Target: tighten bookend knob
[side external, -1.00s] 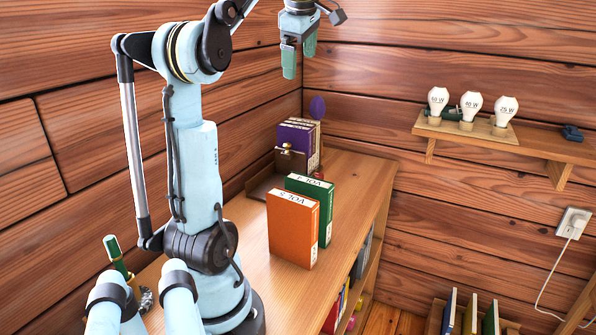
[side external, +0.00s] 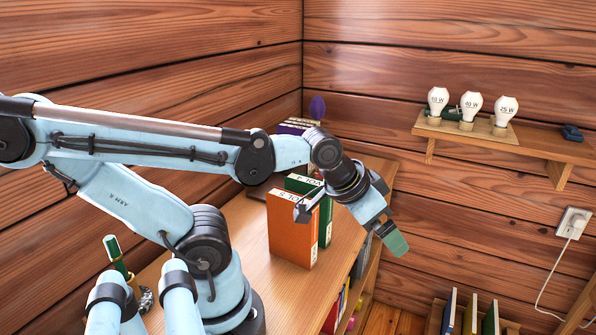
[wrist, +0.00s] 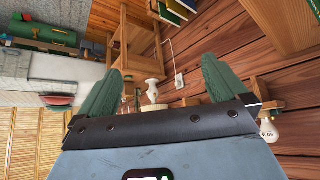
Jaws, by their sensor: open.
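The bookend and its knob are hidden behind my forearm and wrist in the side external view. The orange book (side external: 290,228) and the green book (side external: 325,225) stand upright on the shelf top, partly covered by my wrist. My gripper (side external: 394,242) has green fingers and hangs to the right of these books, beyond the shelf's right edge. In the wrist view my gripper (wrist: 160,82) shows its fingers spread apart with nothing between them. Neither knob nor bookend can be made out there.
The wooden shelf top (side external: 245,225) is bare left of the orange book. A wall shelf (side external: 490,140) at right carries several labelled bulbs and a small dark blue object (side external: 572,133). An outlet (side external: 573,222) has a white cord. More books (side external: 468,315) stand low at right.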

